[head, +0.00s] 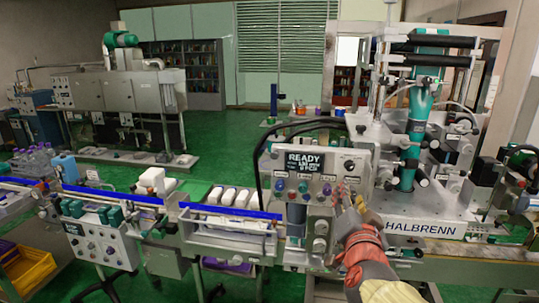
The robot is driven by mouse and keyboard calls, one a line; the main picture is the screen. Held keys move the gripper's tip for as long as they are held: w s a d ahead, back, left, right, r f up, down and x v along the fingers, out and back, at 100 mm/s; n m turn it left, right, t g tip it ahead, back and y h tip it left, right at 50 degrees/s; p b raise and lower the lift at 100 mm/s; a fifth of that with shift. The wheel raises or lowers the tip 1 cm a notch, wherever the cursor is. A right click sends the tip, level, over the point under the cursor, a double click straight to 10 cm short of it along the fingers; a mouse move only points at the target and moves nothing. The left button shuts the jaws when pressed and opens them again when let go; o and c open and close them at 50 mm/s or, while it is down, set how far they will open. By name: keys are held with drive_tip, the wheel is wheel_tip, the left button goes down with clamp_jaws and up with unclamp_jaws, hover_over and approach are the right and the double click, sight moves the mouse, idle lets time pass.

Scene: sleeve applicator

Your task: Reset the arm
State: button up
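My arm (366,258), with red-orange and beige parts, reaches up from the bottom right of the head view. My gripper (349,197) is at its far end, in front of the right edge of a grey control panel (280,165). The fingers are small and blend with the panel's fittings. I cannot tell whether they are open or shut, touch the panel or hold anything.
A large white machine marked HALBRENN (424,227) stands right of my arm. A conveyor with blue rails (112,195) runs left, carrying white items. A yellow crate (27,270) sits at lower left. Green floor (235,125) is open behind the line.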

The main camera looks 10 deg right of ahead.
drive_tip(key=s+a+f+n+g+y, duration=0.3)
drive_tip(key=s+a+f, duration=0.15)
drive_tip(key=f, duration=0.25)
drive_tip(key=s+a+f+n+g+y, duration=0.35)
drive_tip(key=a+f, duration=0.25)
drive_tip(key=f, duration=0.2)
drive_tip(key=s+d+f+n+g, duration=0.1)
drive_tip(key=s+g, duration=0.1)
drive_tip(key=s, duration=0.6)
drive_tip(key=s+d+f+n+g+h, duration=0.1)
drive_tip(key=s+f+n+g, duration=0.1)
drive_tip(key=s, duration=0.7)
drive_tip(key=shift+s+d+g, duration=0.3)
drive_tip(key=shift+d+g, duration=0.05)
drive_tip(key=shift+n, duration=0.25)
